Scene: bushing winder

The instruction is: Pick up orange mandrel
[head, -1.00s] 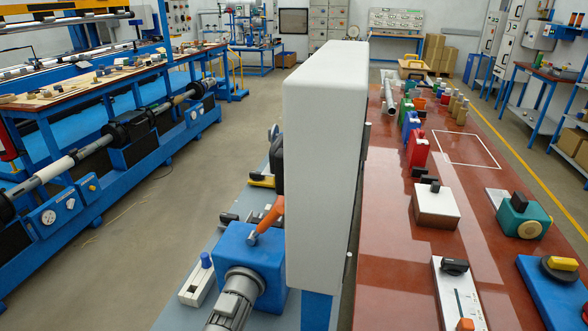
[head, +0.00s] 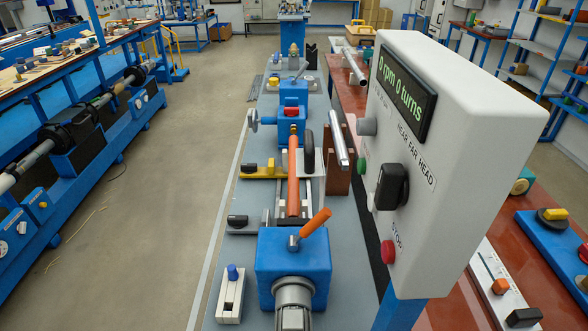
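The orange mandrel (head: 293,178) is a slim orange rod lying lengthwise along the winder bench, between the near blue head (head: 270,268) and the far blue block (head: 292,128). Its near end is close to a grey bracket behind the near head, and its far end is at a brass-coloured tip on the far block. I cannot tell whether the ends are held there. A separate short orange lever (head: 315,226) rises from the near head. Neither of my grippers is in view.
A white control box (head: 450,140) with a green display reading "0 rpm 0 turns" stands to the right of the bench. A metal bar (head: 338,140) rests on a brown stand beside the mandrel. A yellow-based piece (head: 262,176) sits left of it.

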